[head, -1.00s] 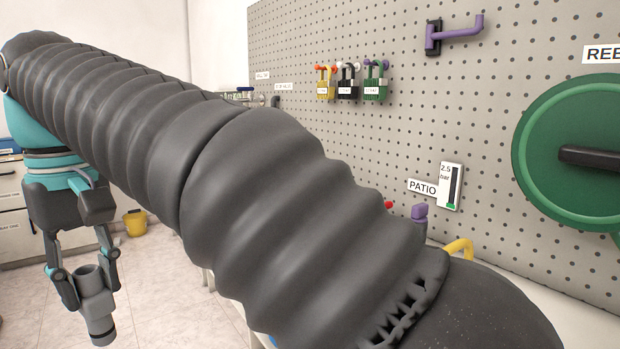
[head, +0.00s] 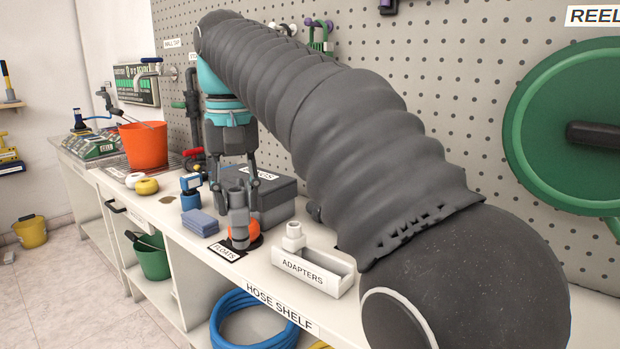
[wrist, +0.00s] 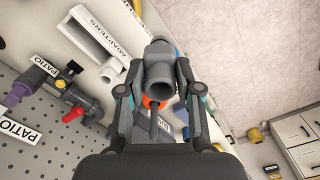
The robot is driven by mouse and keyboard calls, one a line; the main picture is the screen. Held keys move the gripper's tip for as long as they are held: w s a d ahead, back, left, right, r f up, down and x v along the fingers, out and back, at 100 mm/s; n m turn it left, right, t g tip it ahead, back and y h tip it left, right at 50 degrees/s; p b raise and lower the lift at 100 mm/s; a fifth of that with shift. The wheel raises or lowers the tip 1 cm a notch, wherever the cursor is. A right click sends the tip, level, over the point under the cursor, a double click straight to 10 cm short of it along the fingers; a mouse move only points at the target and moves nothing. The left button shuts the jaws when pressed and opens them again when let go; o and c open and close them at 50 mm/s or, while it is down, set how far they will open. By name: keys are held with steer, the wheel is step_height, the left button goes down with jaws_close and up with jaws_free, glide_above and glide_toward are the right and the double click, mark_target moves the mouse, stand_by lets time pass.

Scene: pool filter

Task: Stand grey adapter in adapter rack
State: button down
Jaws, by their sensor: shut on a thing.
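My gripper (head: 238,212) is shut on the grey adapter (head: 238,224), a short tube with a wider open end. It hangs roughly upright in the head view, in front of the orange float and left of the rack. Its wide mouth faces the camera in the wrist view (wrist: 160,78). The white adapter rack (head: 312,272), labelled ADAPTERS, is a long open tray on the counter. A white adapter (head: 293,236) stands at its left end, and the rest of the tray looks empty. The rack also shows at the upper left of the wrist view (wrist: 92,32).
The orange float (head: 252,231) sits by the FLOATS label (head: 228,251), close behind the held adapter. Blue sponges (head: 200,222), a dark grey box (head: 276,200) and an orange bucket (head: 143,146) stand farther left and back. The pegboard (head: 460,110) rises behind the counter.

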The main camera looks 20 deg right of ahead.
steer(key=w+d+m, duration=0.5)
steer(key=d, duration=0.8)
steer(key=shift+f, duration=0.2)
step_height(320, 180, down, 6)
steer(key=b, duration=0.3)
steer(key=shift+r+b, duration=0.15)
steer(key=shift+b, duration=0.2)
steer(key=shift+p, duration=0.65)
stand_by(0.3)
steer(key=shift+f+b, duration=1.55)
steer(key=shift+f, duration=1.05)
stand_by(0.6)
steer(key=shift+r+p, duration=0.2)
steer(key=shift+p, duration=0.1)
steer(key=shift+r+p, duration=0.35)
steer(key=shift+p, duration=0.1)
